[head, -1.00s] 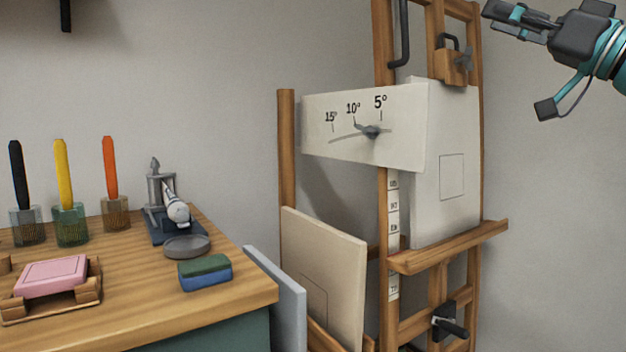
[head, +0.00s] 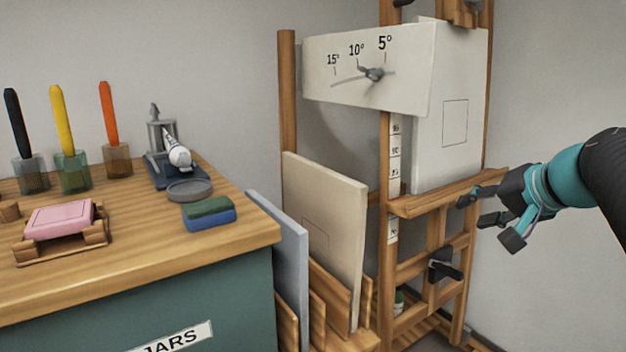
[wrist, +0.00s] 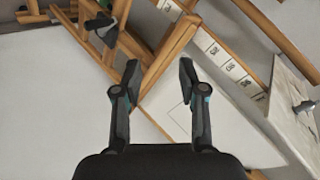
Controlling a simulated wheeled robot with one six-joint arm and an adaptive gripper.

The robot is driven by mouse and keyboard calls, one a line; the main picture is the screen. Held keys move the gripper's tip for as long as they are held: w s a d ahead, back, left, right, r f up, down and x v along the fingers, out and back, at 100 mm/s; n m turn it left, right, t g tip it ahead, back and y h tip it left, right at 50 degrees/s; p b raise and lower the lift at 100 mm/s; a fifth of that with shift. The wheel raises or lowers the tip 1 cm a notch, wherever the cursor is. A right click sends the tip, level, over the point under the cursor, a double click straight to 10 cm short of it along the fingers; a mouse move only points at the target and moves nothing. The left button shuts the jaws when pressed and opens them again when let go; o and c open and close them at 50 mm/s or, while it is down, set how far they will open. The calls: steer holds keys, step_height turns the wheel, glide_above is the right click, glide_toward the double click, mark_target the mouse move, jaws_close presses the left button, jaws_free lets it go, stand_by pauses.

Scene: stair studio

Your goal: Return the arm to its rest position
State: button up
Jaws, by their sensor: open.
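My gripper (head: 478,208) is open and empty at the right in the head view, in front of the right end of the easel's wooden ledge (head: 440,200). In the wrist view my gripper (wrist: 160,82) shows two dark fingers spread apart with nothing between them. Beyond the fingers are the easel's wooden bars and the white canvas. In the head view I cannot tell whether a fingertip touches the ledge or is only in front of it.
The easel holds a white canvas (head: 470,110) and an angle-scale board (head: 345,65). A black clamp knob (head: 442,266) sits below the ledge. A wooden-topped cabinet (head: 150,240) with pens, a pink block (head: 60,217) and a sponge (head: 208,213) stands left. Bare wall is at right.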

steer(key=s+a+f+n+g+h, duration=0.1)
steer(key=s+a+f+n+g, duration=0.1)
steer(key=s+a+f, duration=0.4)
steer(key=s+a+f+n+g+h+p, duration=0.1)
steer(key=s+a+f+n, duration=0.3)
steer(key=s+f, duration=0.8)
steer(key=shift+s+a+f+n+g+h, duration=0.3)
steer(key=shift+s+a+g+h, duration=0.35)
steer(key=shift+a, duration=0.55)
stand_by(0.4)
